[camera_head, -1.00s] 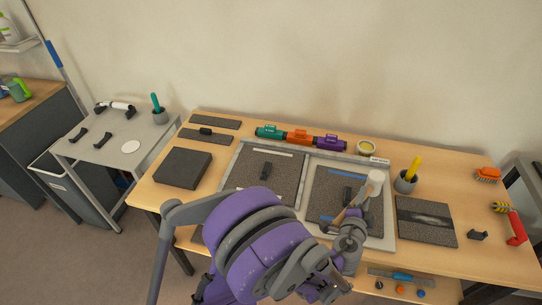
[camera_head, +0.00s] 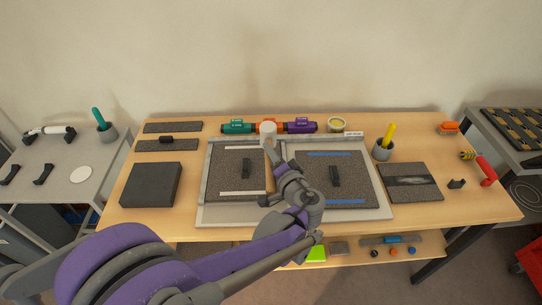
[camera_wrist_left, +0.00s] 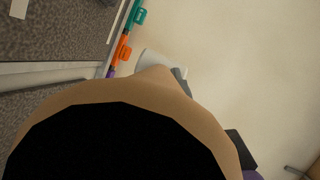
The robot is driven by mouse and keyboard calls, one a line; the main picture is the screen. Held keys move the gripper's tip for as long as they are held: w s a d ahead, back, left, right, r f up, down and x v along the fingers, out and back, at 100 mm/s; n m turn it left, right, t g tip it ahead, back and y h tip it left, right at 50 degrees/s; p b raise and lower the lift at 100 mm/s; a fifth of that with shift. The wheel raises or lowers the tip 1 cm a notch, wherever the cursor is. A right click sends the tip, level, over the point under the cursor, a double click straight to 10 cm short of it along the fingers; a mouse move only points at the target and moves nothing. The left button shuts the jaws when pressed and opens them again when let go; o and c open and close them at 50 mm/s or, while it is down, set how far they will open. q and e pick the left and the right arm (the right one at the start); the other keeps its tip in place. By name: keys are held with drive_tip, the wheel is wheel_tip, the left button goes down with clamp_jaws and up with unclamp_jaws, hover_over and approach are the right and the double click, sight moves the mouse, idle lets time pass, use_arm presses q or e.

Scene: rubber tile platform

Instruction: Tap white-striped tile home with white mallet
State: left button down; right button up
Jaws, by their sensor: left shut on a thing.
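My left gripper (camera_head: 268,199) is shut on the wooden handle of the white mallet (camera_head: 268,132). The mallet points away from me, its white head near the back rim of the grey tray (camera_head: 208,212). The white-striped tile (camera_head: 225,172) lies in the tray's left half, with white stripes at its back and front and a black grip on top. The mallet and gripper cover its right edge, so its seating there is hidden. In the left wrist view, the handle's end fills the foreground and the white head (camera_wrist_left: 150,60) shows beyond it. My right gripper is out of view.
A blue-striped tile (camera_head: 313,177) lies in the tray's right half. Teal, orange and purple tools (camera_head: 300,126) line the back.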

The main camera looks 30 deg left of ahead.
use_arm(q)
drive_tip(key=shift+w+d+r, duration=0.1)
drive_tip(key=shift+w, duration=0.05)
wheel_tip(320, 180, down, 6)
drive_tip(key=b, duration=0.4)
drive_tip(key=shift+r, duration=0.2)
drive_tip(key=shift+f, duration=0.1)
wheel_tip(320, 180, down, 6)
drive_tip(key=b, duration=0.5)
drive_tip(key=shift+f, duration=0.1)
drive_tip(key=shift+r+p, duration=0.45)
drive_tip(key=shift+r, duration=0.1)
wheel_tip(320, 180, up, 5)
drive_tip(key=p, duration=0.4)
drive_tip(key=shift+r, duration=0.1)
